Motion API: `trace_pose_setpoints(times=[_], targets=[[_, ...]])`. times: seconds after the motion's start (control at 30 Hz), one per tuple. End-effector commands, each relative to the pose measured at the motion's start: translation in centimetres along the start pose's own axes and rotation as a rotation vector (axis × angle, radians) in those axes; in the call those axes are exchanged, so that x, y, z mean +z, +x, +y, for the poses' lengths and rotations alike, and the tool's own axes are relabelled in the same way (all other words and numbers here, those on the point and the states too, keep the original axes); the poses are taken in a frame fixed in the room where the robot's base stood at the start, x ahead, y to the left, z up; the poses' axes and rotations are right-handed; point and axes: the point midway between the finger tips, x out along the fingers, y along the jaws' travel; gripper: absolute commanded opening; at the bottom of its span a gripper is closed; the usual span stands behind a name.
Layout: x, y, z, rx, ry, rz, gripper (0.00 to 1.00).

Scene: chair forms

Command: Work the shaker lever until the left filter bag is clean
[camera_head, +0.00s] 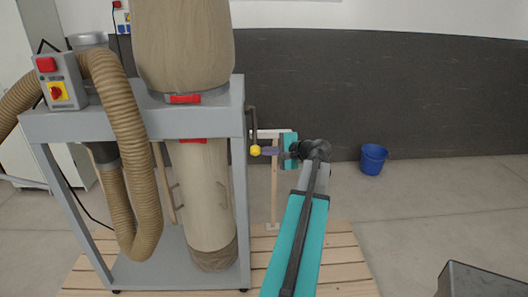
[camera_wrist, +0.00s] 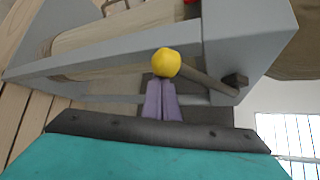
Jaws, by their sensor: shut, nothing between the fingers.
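The shaker lever is a dark rod hanging down the right side of the grey machine frame, with a yellow ball knob (camera_head: 255,150) at its lower end. In the wrist view the knob (camera_wrist: 166,63) sits just beyond my fingertips, and the rod (camera_wrist: 205,82) runs right to a dark pivot. My gripper (camera_head: 264,151) has purple fingers, closed together and empty, pointing at the knob; it also shows in the wrist view (camera_wrist: 160,84). I cannot tell whether they touch it. A beige-brown filter bag (camera_head: 183,45) stands above the frame, its top cut off. Only one upper bag shows.
A lower bag (camera_head: 205,195) hangs inside the grey frame (camera_head: 238,120). A ribbed hose (camera_head: 130,150) and a switch box (camera_head: 60,82) are on the left. A wooden pallet (camera_head: 345,265) lies underneath. A blue bucket (camera_head: 373,159) stands on open floor at right.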

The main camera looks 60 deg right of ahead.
Motion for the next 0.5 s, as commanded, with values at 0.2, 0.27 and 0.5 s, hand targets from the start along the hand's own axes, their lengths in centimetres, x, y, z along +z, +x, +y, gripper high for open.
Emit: trace_pose_setpoints(times=[0.2, 0.27, 0.5], targets=[[0.73, -1.45, -0.73, -0.002, 0.001, 0.004, 0.0], [0.65, -1.5, -0.74, -0.003, 0.001, 0.005, 0.0], [0.49, -1.55, -0.73, -0.003, 0.002, 0.008, 0.0]])
